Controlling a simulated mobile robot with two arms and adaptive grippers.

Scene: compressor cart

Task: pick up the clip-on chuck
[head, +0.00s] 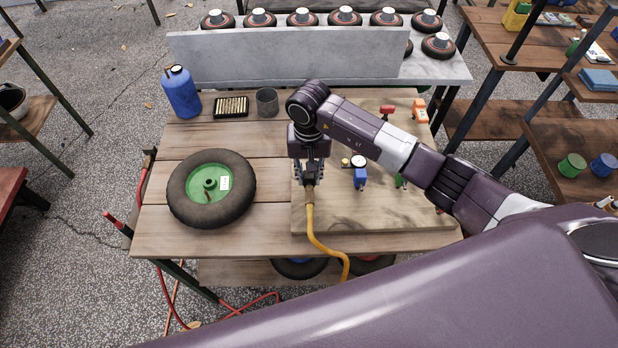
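My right gripper (309,181) points down over the left part of the wooden board on the workbench. A yellow hose (312,226) with a brass-coloured end runs up to its fingertips. The clip-on chuck is not clearly distinguishable; a small dark shape at the hose end, between or just below the fingers, blends with the dark gripper. I cannot tell whether the fingers are closed on it. My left gripper is out of view.
A wheel with a green hub (238,205) lies on the bench at left. A blue bottle (181,92), a black tray (231,107) and a grey cup (267,102) stand behind.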

